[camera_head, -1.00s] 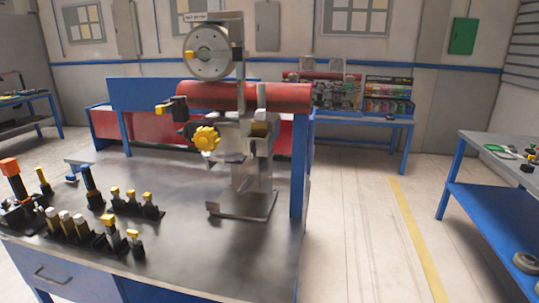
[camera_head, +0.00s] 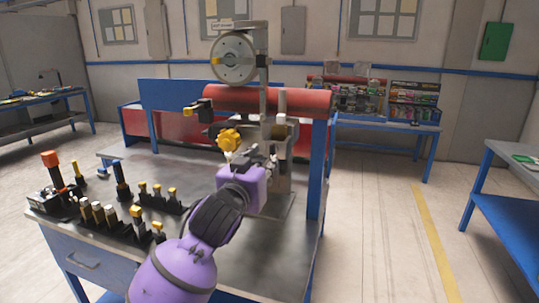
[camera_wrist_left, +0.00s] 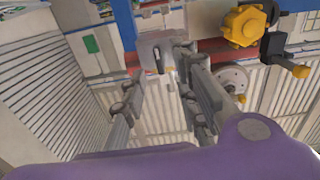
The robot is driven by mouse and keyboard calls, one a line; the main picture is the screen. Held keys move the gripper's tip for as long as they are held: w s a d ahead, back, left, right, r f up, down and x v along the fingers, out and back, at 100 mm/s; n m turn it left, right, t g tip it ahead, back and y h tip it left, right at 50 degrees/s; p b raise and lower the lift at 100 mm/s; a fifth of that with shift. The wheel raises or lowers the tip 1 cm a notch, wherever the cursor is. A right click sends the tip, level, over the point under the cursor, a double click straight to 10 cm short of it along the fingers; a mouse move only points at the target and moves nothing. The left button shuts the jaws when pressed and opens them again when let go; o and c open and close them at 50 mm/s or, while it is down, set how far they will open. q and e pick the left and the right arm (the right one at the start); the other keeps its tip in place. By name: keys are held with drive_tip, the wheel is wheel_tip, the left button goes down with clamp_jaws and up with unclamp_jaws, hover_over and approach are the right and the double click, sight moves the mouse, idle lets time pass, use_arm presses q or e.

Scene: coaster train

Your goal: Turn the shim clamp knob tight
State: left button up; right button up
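The yellow lobed knob (camera_head: 229,140) sits on the front of the clamp fixture, below the red roller, on the workbench. In the left wrist view, the knob (camera_wrist_left: 245,25) is at the upper right, outside the space between my fingers. My left gripper (camera_head: 257,157) is just below and to the right of the knob in the head view, in front of the fixture's post. In the left wrist view, its fingers (camera_wrist_left: 160,75) are spread apart with nothing between them. The gripper hides part of the fixture's lower body. My right gripper is not in view.
A round dial (camera_head: 233,57) stands on the post above the red roller (camera_head: 290,99). A black arm with a yellow tip (camera_head: 190,111) sticks out left of the knob. Several black and yellow tools (camera_head: 110,215) stand at the bench's left front. Floor to the right is clear.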

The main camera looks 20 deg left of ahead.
sight(271, 153)
use_arm(q)
drive_tip(key=w, duration=0.5)
drive_tip(key=shift+w+d, duration=0.15)
drive_tip(key=shift+w, duration=0.2)
clamp_jaws()
